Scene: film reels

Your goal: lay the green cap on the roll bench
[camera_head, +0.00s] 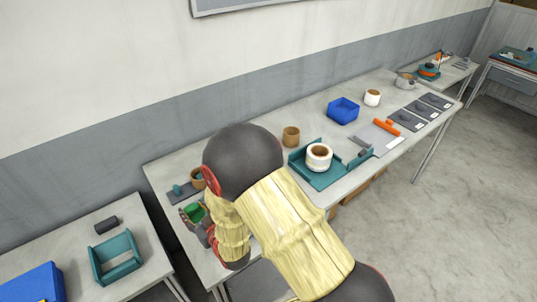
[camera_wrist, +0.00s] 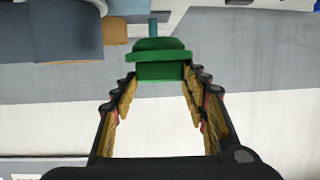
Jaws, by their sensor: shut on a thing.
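The green cap (camera_head: 196,212) shows beside my gripper (camera_head: 203,228) in the head view, above the near left end of a long grey bench (camera_head: 258,138). This bench carries several rolls and seems to be the roll bench. In the wrist view the green cap (camera_wrist: 160,70) sits between the fingertips of my gripper (camera_wrist: 160,85), which is shut on it. The cap has a wide flange and a narrower block nearest me. My arm hides part of the bench and most of the gripper in the head view.
A dark plate with a teal peg (camera_head: 178,190) lies beside the cap. A brown roll (camera_head: 291,136), a teal tray (camera_head: 302,173) with a white roll (camera_head: 319,157), and a blue bin (camera_head: 343,110) stand further right. A separate left table holds a teal cradle (camera_head: 102,266).

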